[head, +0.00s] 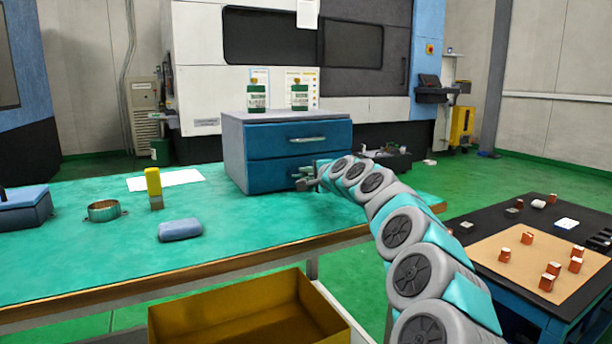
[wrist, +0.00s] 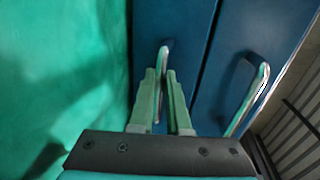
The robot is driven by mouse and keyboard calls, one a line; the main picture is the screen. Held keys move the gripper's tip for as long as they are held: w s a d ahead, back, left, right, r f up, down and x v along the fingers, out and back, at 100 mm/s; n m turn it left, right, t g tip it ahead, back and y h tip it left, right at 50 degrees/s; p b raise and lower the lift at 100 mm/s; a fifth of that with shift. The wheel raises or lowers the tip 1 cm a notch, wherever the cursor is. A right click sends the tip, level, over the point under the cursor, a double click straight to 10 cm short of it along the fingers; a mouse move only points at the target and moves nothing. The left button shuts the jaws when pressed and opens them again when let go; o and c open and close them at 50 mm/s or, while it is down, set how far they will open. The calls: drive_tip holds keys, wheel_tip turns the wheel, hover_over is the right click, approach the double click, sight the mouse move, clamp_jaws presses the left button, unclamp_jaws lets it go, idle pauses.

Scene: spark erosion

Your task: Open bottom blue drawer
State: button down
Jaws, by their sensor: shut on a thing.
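A small grey cabinet (head: 232,150) with two blue drawers stands on the green table. Its bottom blue drawer (head: 268,176) looks flush with the top drawer (head: 275,141). My gripper (head: 303,180) is at the right part of the bottom drawer's front. In the wrist view, my gripper (wrist: 164,75) is shut on the bottom drawer's metal handle (wrist: 163,56), which shows between the fingertips. The top drawer's handle (wrist: 258,90) is free, to the right in that view. My arm hides the lower right of the cabinet in the head view.
Two green bottles (head: 257,98) stand on the cabinet. The tabletop before the cabinet is clear. A yellow bin (head: 240,315) is below the table's edge.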

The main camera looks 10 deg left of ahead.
drive_tip(key=f+v, duration=0.1)
drive_tip(key=v, duration=0.5)
drive_tip(key=f+v, duration=0.1)
drive_tip(key=v, duration=0.5)
drive_tip(key=f+v, duration=0.1)
drive_tip(key=v, duration=0.5)
drive_tip(key=shift+s+d+f, duration=0.15)
drive_tip(key=shift+s+f, duration=0.1)
drive_tip(key=shift+f, duration=0.05)
drive_tip(key=c, duration=1.2)
unclamp_jaws()
drive_tip(key=shift+o, duration=0.2)
drive_tip(key=v, duration=0.8)
drive_tip(key=shift+w, duration=0.1)
